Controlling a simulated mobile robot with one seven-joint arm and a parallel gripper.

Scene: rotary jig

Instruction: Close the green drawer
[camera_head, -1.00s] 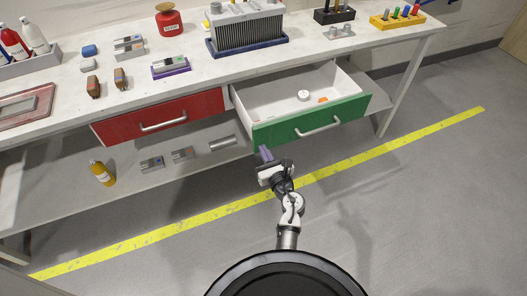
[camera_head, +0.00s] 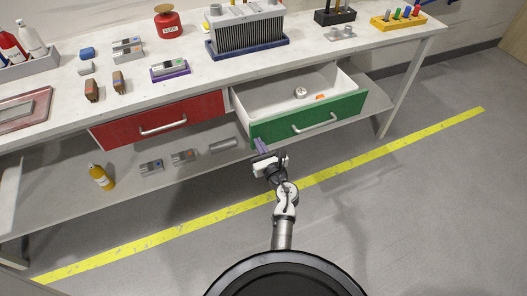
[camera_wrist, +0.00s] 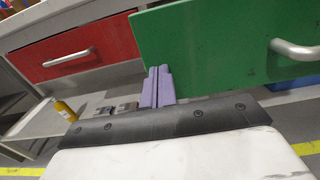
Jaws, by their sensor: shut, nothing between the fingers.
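The green drawer (camera_head: 340,112) stands pulled out from the right part of the workbench. Its white inside holds a small white round part (camera_head: 300,92) and a small orange piece (camera_head: 320,97). A metal bar handle (camera_head: 314,122) is on its front, and it also shows in the wrist view (camera_wrist: 296,49). My gripper (camera_head: 261,145) is shut and empty, at the lower left corner of the green front. In the wrist view its purple fingers (camera_wrist: 158,86) are together at the lower left edge of the green panel (camera_wrist: 205,45); I cannot tell if they touch it.
A shut red drawer (camera_head: 160,118) is to the left. The bench top (camera_head: 210,75) carries bottles, a red canister (camera_head: 167,21), a grey finned block (camera_head: 246,35) and small parts. A lower shelf (camera_head: 130,190) holds a yellow bottle (camera_head: 101,177). The floor in front is clear.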

